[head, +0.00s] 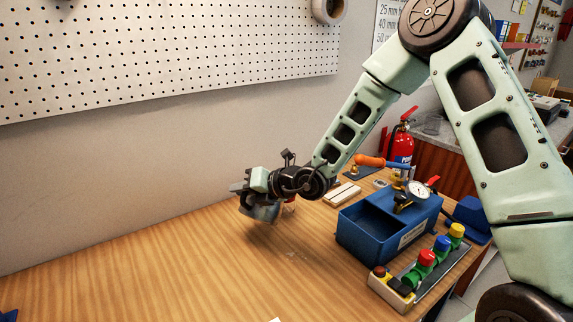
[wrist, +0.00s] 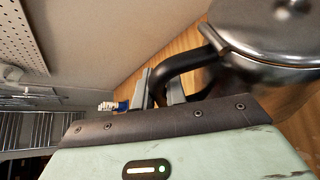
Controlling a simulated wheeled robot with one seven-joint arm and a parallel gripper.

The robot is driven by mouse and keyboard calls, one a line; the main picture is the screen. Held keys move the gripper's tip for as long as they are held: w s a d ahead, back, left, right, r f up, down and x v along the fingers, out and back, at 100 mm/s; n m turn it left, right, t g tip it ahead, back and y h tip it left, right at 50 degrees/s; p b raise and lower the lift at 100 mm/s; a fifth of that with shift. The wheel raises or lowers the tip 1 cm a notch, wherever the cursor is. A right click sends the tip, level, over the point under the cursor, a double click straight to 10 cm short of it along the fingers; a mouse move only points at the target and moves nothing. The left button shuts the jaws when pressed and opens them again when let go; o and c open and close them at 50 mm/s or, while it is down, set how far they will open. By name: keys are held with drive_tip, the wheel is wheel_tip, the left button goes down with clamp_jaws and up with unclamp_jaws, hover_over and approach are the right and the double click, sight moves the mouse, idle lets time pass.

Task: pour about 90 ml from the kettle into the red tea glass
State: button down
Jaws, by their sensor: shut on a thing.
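The kettle (wrist: 270,45) is polished steel with a lid and a black curved handle; it fills the upper right of the wrist view. My gripper (wrist: 159,90) is shut on the black handle (wrist: 183,62). In the head view, my gripper (head: 251,193) is over the middle of the wooden table, and the grey kettle body (head: 264,212) shows just below it, partly hidden. I cannot tell whether its base touches the table. A small reddish, see-through thing (head: 290,208) stands right beside the kettle, mostly hidden by my wrist; it may be the red tea glass.
A blue box (head: 370,240) with a gauge stands to the right, with a tray of coloured caps (head: 395,290) in front. A red fire extinguisher (head: 400,145) is behind. A pegboard wall (head: 150,50) rises behind.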

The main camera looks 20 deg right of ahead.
sight(249, 197)
drive_tip(key=shift+w+d+r+m+g+y+p, duration=0.1)
drive_tip(key=shift+w+d+r+m+y+p, duration=0.2)
drive_tip(key=shift+r+p, duration=0.5)
drive_tip(key=shift+w+d+r+m+g+y+p, duration=0.15)
drive_tip(key=shift+d+r+m+p, duration=0.3)
drive_tip(key=shift+p, duration=0.55)
drive_tip(key=shift+w+d+r+m+g+y+p, duration=0.1)
drive_tip(key=shift+w+d+r+m+y+p, duration=0.15)
drive_tip(key=shift+r+p, duration=0.55)
drive_tip(key=shift+w+d+r+p, duration=0.1)
drive_tip(key=shift+d+r+p, duration=0.1)
drive_tip(key=shift+p, duration=0.4)
drive_tip(key=shift+w+d+r+m+y+p, duration=0.15)
drive_tip(key=shift+d+r+m+y+p, duration=0.15)
drive_tip(key=shift+m+p, duration=0.15)
drive_tip(key=shift+w+d+r+m+p, duration=0.35)
drive_tip(key=shift+d+r+p, duration=0.15)
drive_tip(key=shift+p, duration=0.6)
drive_tip(key=shift+y, duration=0.3)
drive_tip(key=shift+w+d+r+m+p, duration=0.4)
drive_tip(key=shift+d+r+p, duration=0.1)
drive_tip(key=shift+p, duration=0.2)
drive_tip(key=shift+w+d+r+m+y+p, duration=0.25)
drive_tip(key=shift+d+p, duration=0.25)
drive_tip(key=shift+p, duration=0.3)
drive_tip(key=shift+w+d+r+m+y+p, duration=0.15)
drive_tip(key=shift+w+d+r+m+p, duration=0.2)
drive_tip(key=shift+p, duration=0.4)
drive_tip(key=shift+d+f, duration=0.1)
drive_tip(key=shift+f, duration=0.1)
